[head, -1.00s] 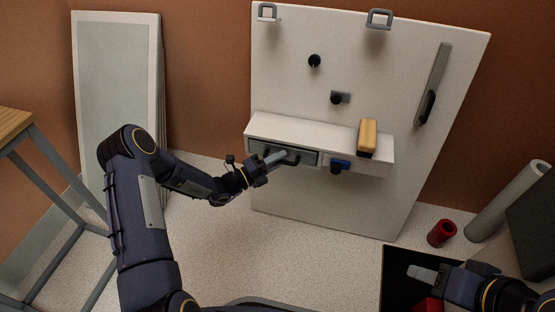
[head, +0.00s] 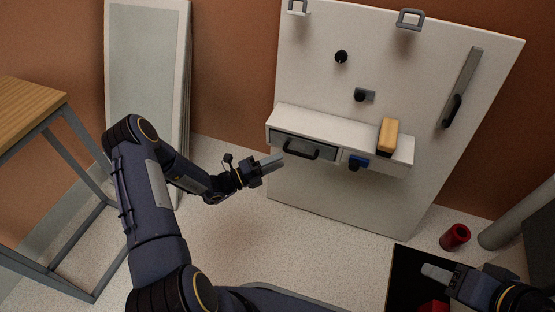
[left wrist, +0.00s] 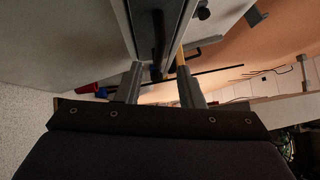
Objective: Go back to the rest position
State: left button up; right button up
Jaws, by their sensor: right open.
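My left gripper (head: 270,163) is in front of the white panel (head: 345,205), just left of and below the dark handle (head: 301,150) of the grey drawer (head: 318,149). It is apart from the handle. In the left wrist view my left gripper (left wrist: 160,85) has its two fingers spread with nothing held between them. The drawer looks shut in its white housing. My right gripper (head: 437,273) is at the lower right, over a black surface (head: 405,262). It is open, and I see nothing held in it.
A yellow block (head: 389,133) stands on the housing's ledge, with a blue latch (head: 355,158) below. A red cylinder (head: 455,237) is on the floor at right. A wooden-topped table (head: 30,110) stands at left and pale boards (head: 150,70) lean behind my left arm.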

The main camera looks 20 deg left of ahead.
pick_arm(q)
jog(key=shift+r, duration=0.1)
jog(key=s+d+r+m+g, duration=0.3)
jog(key=s+r+m+g, duration=0.3)
jog(key=r+m, duration=0.4)
jog(key=s+d+r+m+g, duration=0.2)
jog(key=s+r+m+g, duration=0.4)
jog(key=m, duration=0.5)
jog(key=s+a+r+m+t+y, duration=0.25)
jog(key=s+m+y, duration=0.25)
jog(key=s+m, duration=0.45)
jog(key=s+a+r+m+t+y, duration=0.25)
jog(key=s+m+y, duration=0.25)
jog(key=s+m, duration=0.4)
notch_tip(320, 180, up, 34)
jog(key=m+p, duration=0.1)
jog(key=p, duration=3.3)
jog(key=shift+w+m+g+y, duration=0.3)
jog(key=shift+m+g, duration=0.05)
jog(key=shift+g, duration=0.05)
jog(key=shift+a, duration=0.1)
